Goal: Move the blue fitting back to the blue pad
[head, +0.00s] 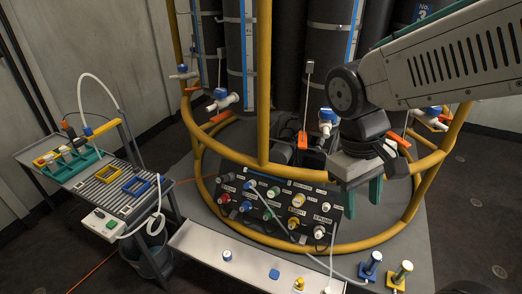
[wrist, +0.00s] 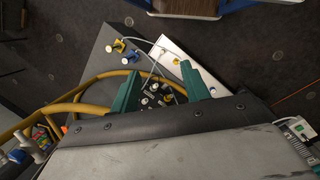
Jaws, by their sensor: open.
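A white-topped fitting with a blue base (head: 227,255) stands on the long pale tray, left of a small blue pad (head: 274,273). The pad looks bare, and the fitting is apart from it. My gripper (head: 362,197) hangs in the air at the right, in front of the yellow ring frame and above and right of the tray. Its two green fingers are apart with nothing between them. They also show in the wrist view (wrist: 160,88).
The tray (head: 195,241) also bears a yellow fitting (head: 299,284). Blue (head: 371,265) and yellow (head: 402,275) stands with pale knobs are right of it. A valve panel (head: 275,205) sits behind the tray. A cart (head: 125,190) with blue and yellow frames stands left.

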